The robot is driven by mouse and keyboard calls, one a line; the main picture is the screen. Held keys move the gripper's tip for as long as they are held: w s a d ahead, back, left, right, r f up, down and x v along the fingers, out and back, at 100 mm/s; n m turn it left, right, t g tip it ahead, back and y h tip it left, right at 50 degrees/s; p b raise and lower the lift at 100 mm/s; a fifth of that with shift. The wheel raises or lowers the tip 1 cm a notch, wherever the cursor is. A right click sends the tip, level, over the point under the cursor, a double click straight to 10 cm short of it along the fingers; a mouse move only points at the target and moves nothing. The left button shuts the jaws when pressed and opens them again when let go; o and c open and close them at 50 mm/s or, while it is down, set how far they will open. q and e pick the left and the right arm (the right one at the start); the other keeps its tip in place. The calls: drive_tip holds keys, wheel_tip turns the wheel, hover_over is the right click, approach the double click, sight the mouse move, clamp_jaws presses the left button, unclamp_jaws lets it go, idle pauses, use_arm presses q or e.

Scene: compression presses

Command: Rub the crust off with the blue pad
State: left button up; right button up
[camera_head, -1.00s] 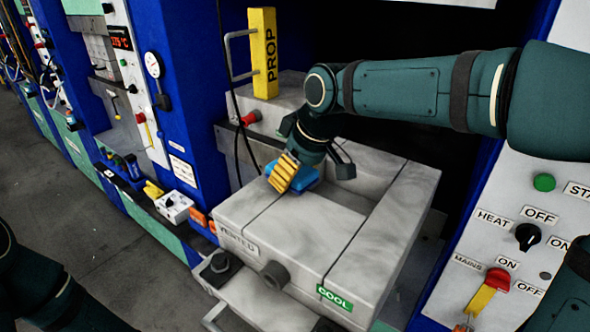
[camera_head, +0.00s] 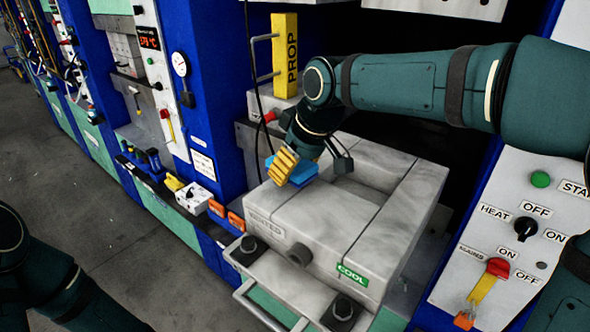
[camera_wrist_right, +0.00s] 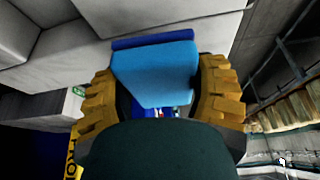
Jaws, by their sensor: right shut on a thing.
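The blue pad (camera_head: 296,181) is held in my right gripper (camera_head: 290,170), over the left back part of the grey mould block (camera_head: 385,230). In the right wrist view the pad (camera_wrist_right: 155,72) sits between the two yellow ribbed fingers, with its darker blue edge toward the grey block (camera_wrist_right: 120,15). I cannot tell whether the pad touches the block. The block has a recess in its top and a green COOL label. I cannot make out a distinct crust. The left arm shows at the lower left edge, but its gripper is out of the picture.
A yellow PROP post (camera_head: 285,58) stands behind the block. A control panel (camera_head: 515,215) with switches is at the right. A blue press column (camera_head: 215,90) stands left of the block. A metal handle (camera_head: 262,310) juts out in front.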

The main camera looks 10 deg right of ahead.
drive_tip(key=shift+r, duration=0.55)
drive_tip(key=shift+a+r, duration=0.2)
drive_tip(key=shift+r, duration=0.55)
drive_tip(key=shift+d+r, duration=0.1)
drive_tip(key=shift+r, duration=0.95)
drive_tip(key=shift+s, duration=0.1)
